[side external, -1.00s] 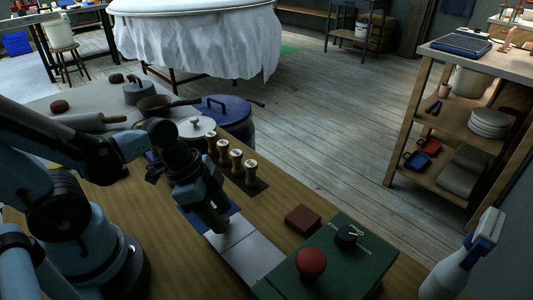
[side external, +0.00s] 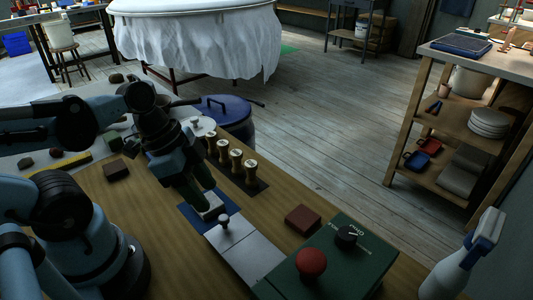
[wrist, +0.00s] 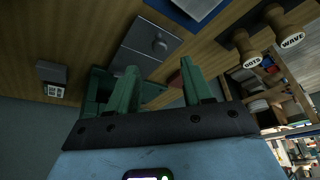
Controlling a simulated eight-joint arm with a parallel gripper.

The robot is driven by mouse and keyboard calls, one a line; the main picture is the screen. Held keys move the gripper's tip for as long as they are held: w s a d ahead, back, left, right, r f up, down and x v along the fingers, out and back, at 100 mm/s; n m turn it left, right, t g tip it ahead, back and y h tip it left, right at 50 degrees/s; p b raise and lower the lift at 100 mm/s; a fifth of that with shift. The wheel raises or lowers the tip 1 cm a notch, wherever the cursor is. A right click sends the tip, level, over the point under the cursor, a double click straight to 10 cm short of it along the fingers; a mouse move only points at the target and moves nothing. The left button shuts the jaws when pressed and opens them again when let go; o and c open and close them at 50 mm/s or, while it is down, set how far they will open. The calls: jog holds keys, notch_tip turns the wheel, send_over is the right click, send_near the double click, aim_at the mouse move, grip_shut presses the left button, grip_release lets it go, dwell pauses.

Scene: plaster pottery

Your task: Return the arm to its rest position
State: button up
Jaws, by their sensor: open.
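My gripper (side external: 205,205) hangs tilted above the bench, over the blue mat (side external: 188,212) as seen in the side view. In the wrist view its two green fingers (wrist: 160,82) stand apart with nothing held between them. A small knobbed piece (side external: 224,222) stands on the grey plates (side external: 232,240) just in front of the gripper, apart from it. The knob and a grey plate (wrist: 128,58) also show in the wrist view. A pale block (side external: 212,206) on the blue mat is partly hidden by the fingers.
Several wooden-handled stamps (side external: 236,160) stand in a row on a dark strip right of my gripper. A dark red block (side external: 302,218) and a green box (side external: 335,262) with a red button (side external: 311,263) are nearer the camera. Lidded pots stand behind.

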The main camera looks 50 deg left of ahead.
jog(key=shift+s+r, duration=0.1)
jog(key=shift+r, duration=0.15)
jog(key=w+a+r+n+t+y, duration=0.2)
jog(key=w+r+n+t+y, duration=0.1)
jog(key=w+n, duration=0.5)
jog(key=shift+a+r+n+t, duration=0.25)
jog(key=shift+a+n+t, duration=0.15)
jog(key=shift+n+t, duration=0.1)
